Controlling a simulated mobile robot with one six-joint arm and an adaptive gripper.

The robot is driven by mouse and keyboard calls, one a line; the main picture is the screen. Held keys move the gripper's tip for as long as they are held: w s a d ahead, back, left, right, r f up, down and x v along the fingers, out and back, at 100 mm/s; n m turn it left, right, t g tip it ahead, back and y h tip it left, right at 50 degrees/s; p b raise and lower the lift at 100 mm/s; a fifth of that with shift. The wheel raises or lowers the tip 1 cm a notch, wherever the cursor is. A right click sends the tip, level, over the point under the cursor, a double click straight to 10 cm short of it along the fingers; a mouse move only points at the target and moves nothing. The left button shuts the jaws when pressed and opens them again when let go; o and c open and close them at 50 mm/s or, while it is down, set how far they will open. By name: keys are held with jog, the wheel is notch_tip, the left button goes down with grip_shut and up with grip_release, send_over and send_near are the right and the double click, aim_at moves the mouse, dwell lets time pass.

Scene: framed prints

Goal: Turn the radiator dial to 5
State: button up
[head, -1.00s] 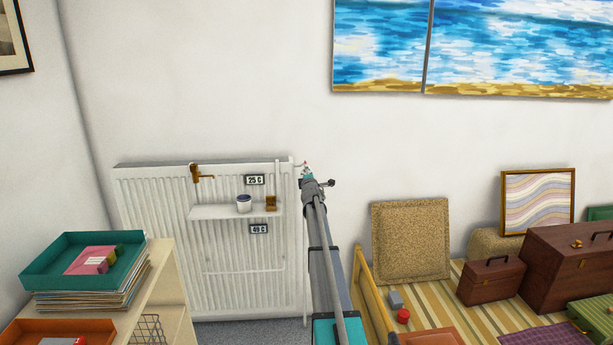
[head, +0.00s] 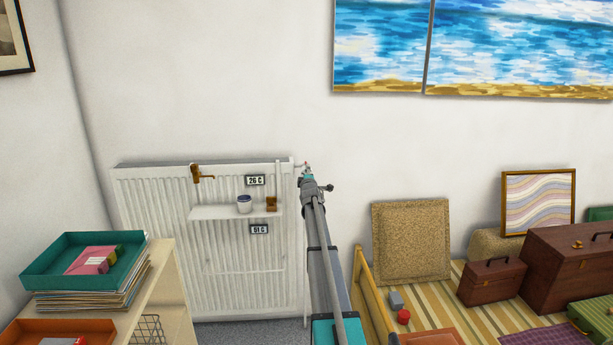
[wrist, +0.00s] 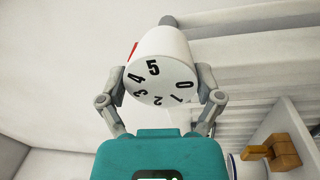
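The radiator dial (wrist: 160,72) is a white round knob with black numbers 0 to 5 on its face, large in the wrist view. A red mark (wrist: 134,49) shows at its upper left edge, close to the 5 and the 4. My gripper (wrist: 161,80) has one finger on each side of the dial and appears shut on it. In the head view my gripper (head: 307,174) is at the radiator's upper right corner, where it mostly hides the dial. The radiator (head: 150,240) is white and ribbed, with small displays reading 26 C (head: 255,180) and about 61 C (head: 259,229).
A white shelf (head: 225,213) on the radiator front holds a jar (head: 244,204) and a brown item (head: 271,204). A wooden cabinet (head: 155,280) with trays stands front left. Boxes and a cork-like panel (head: 410,240) are on the right.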

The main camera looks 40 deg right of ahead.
jog(key=shift+o, duration=0.6)
jog(key=shift+a, duration=0.1)
jog(key=shift+s, duration=0.1)
jog(key=shift+n, duration=0.6)
